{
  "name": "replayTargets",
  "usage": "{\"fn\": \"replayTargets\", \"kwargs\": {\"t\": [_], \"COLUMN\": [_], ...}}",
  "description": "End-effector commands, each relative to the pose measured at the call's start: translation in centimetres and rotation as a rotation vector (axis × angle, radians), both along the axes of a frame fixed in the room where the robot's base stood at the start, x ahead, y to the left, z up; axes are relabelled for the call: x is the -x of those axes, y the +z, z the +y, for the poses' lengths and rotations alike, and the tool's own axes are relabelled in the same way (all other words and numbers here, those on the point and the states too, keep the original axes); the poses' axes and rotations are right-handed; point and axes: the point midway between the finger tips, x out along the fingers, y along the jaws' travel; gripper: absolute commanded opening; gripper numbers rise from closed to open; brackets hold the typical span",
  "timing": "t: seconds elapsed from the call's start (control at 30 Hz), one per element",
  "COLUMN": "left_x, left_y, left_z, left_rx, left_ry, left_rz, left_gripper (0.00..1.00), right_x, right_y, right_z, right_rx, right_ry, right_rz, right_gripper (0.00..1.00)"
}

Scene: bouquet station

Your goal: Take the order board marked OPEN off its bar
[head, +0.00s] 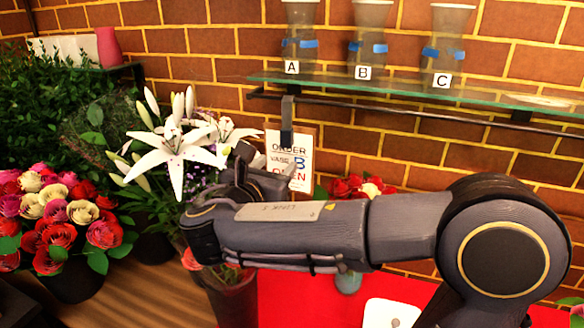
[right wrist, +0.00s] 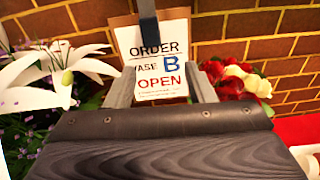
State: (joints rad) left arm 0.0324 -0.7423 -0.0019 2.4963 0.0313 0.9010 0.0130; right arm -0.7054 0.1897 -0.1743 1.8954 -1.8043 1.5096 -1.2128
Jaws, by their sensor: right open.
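The order board (head: 302,160), a white card reading ORDER, VASE B, OPEN, hangs upright by a dark strap (head: 287,122) from the dark bar (head: 400,108) under the glass shelf. In the right wrist view the order board (right wrist: 160,62) fills the gap between the fingers of my right gripper (right wrist: 162,90). That gripper is open, with one finger at each side of the board's lower part. I cannot tell how far the fingers reach along the board's edges. My right arm hides part of the board's lower left in the head view. My left gripper is not in view.
Clear vases A (head: 299,35), B (head: 368,40) and C (head: 444,45) stand on the glass shelf (head: 400,90) above. White lilies (head: 175,150) crowd close to the left of my right gripper. Red and cream roses (head: 358,187) are behind my forearm. A brick wall is behind.

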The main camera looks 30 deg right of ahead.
Motion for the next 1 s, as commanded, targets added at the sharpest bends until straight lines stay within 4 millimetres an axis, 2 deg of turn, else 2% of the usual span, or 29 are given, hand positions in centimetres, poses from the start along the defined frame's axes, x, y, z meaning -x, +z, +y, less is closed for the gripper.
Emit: {"fn": "replayTargets", "kwargs": {"t": [0.07,0.17,0.63,0.93,1.0], "left_x": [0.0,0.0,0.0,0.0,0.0], "left_y": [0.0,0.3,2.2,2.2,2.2], "left_z": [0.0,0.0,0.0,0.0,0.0], "left_rx": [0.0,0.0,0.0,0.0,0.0], "left_ry": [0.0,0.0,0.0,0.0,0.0], "left_rz": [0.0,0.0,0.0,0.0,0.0], "left_gripper": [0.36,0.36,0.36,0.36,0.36], "right_x": [-0.6,-1.3,-4.7,-5.2,-5.2], "right_y": [1.0,1.4,1.5,1.3,1.3], "right_z": [0.8,0.4,-4.7,-5.2,-5.2], "right_rx": [0.06,0.084,0.081,0.079,0.079], "right_ry": [0.013,0.017,0.017,0.018,0.019], "right_rz": [-0.006,-0.008,-0.007,-0.007,-0.008], "right_gripper": [0.49,0.49,0.49,0.49,0.43]}}
